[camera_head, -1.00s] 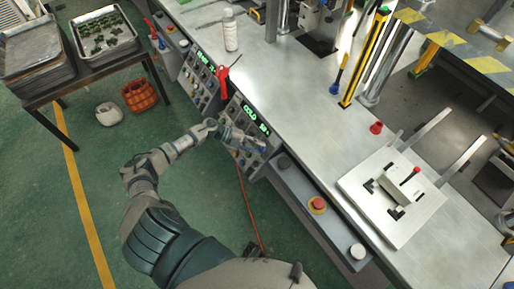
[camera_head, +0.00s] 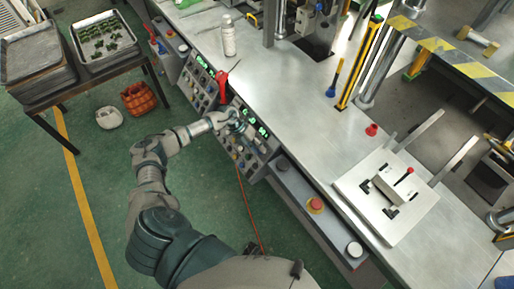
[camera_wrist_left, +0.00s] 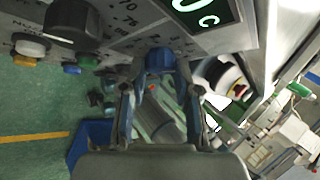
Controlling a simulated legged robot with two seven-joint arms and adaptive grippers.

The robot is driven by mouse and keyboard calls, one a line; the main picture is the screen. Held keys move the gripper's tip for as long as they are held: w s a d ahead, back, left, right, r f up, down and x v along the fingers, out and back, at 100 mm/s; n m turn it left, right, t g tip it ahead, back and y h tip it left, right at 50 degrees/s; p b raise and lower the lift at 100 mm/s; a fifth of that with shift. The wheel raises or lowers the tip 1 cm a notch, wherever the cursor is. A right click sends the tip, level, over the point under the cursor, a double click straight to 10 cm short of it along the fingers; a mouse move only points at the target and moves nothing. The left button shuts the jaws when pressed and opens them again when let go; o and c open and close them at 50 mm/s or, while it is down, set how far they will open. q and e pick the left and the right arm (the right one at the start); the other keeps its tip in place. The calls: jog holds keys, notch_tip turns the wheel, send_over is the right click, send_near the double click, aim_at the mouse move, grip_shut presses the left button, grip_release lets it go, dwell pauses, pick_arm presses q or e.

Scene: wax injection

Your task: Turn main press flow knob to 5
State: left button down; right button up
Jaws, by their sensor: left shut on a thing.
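The control panel (camera_head: 245,158) with knobs and green lit displays is on the front of the steel bench. My left gripper (camera_head: 238,124) is at the panel's upper part, just below the displays, and partly hides the knobs there. In the left wrist view, my left gripper (camera_wrist_left: 159,78) has its two fingers on either side of a blue knob (camera_wrist_left: 158,60) and is shut on it. Printed scale numbers, including 70, show beside the knob, but its pointer setting is not readable. My right gripper is in neither view.
A black knob (camera_wrist_left: 75,20) and small coloured buttons sit near the held knob. A red-handled tool (camera_head: 221,85) stands between the two panels. A red button (camera_head: 316,204) is on the bench front.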

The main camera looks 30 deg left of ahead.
pick_arm(q)
jog(key=shift+s+f+m+y, duration=0.2)
jog(key=shift+m+y, duration=0.2)
jog(key=shift+m, duration=0.2)
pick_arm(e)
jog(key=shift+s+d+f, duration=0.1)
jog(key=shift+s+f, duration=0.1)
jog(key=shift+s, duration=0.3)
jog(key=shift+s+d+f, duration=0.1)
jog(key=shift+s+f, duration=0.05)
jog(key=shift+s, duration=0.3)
pick_arm(q)
jog(key=c, duration=0.8)
grip_release()
jog(key=shift+c, duration=0.2)
jog(key=shift+w, duration=0.1)
jog(key=shift+a+r, duration=0.3)
jog(key=shift+r, duration=0.2)
jog(key=w+v, duration=0.1)
jog(key=v, duration=0.9)
jog(key=shift+s+a+r+p, duration=0.3)
jog(key=shift+s+a, duration=0.05)
jog(key=shift+s, duration=0.05)
